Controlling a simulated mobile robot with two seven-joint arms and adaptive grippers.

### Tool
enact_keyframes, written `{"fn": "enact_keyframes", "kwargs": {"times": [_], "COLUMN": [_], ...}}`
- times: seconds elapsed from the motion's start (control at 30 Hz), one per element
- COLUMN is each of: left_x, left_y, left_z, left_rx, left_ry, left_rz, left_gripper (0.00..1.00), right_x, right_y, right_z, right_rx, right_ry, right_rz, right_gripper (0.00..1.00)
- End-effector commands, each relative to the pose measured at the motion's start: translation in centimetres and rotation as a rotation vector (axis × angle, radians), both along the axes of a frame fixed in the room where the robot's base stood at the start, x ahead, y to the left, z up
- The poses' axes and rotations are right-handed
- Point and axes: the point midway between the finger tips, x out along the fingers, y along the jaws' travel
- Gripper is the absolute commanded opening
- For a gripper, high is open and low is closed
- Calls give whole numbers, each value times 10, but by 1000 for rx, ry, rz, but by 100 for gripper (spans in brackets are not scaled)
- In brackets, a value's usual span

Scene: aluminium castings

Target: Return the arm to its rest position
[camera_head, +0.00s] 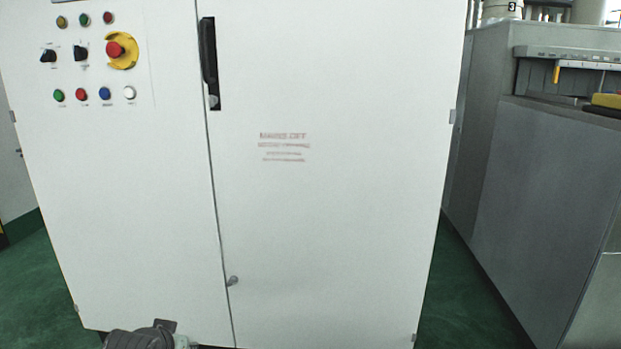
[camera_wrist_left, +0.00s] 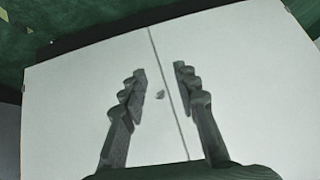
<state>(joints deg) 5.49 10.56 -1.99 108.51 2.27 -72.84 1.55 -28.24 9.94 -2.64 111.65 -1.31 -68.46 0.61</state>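My left gripper shows in the left wrist view (camera_wrist_left: 159,80) with its two fingers apart and nothing between them. Behind the fingers is the white cabinet front with its door seam and a small knob (camera_wrist_left: 160,95). In the head view, a dark part of my left arm (camera_head: 140,338) shows at the bottom edge, low in front of the cabinet; the fingers cannot be made out there. My right gripper is in neither view.
A white control cabinet (camera_head: 330,220) fills the head view, with buttons, a red emergency stop (camera_head: 115,50) and a black door handle (camera_head: 209,60). A grey machine (camera_head: 540,180) stands to the right. Green floor (camera_head: 465,305) lies between them.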

Motion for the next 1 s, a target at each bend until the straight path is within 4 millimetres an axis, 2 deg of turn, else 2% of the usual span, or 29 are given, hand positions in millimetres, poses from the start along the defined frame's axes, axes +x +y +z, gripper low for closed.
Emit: {"fn": "enact_keyframes", "kwargs": {"times": [0.03,0.1,0.17,0.2,0.3,0.4,0.5,0.63,1.0], "left_x": [-29,-68,-103,-127,-183,-229,-259,-276,-276], "left_y": [-1,-1,-2,-2,-3,-4,-4,-4,-4], "left_z": [-34,-72,-102,-120,-156,-180,-193,-200,-200], "left_rx": [6,13,20,25,34,40,44,48,47], "left_ry": [60,131,191,231,319,387,431,454,456], "left_rz": [-2,-7,-11,-14,-22,-29,-34,-36,-36], "left_gripper": [30,30,30,30,30,30,30,30,30], "right_x": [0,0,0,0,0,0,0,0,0], "right_y": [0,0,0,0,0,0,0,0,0], "right_z": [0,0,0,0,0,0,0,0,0], "right_rx": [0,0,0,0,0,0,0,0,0], "right_ry": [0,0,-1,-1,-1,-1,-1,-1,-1], "right_rz": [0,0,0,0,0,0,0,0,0], "right_gripper": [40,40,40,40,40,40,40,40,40]}}
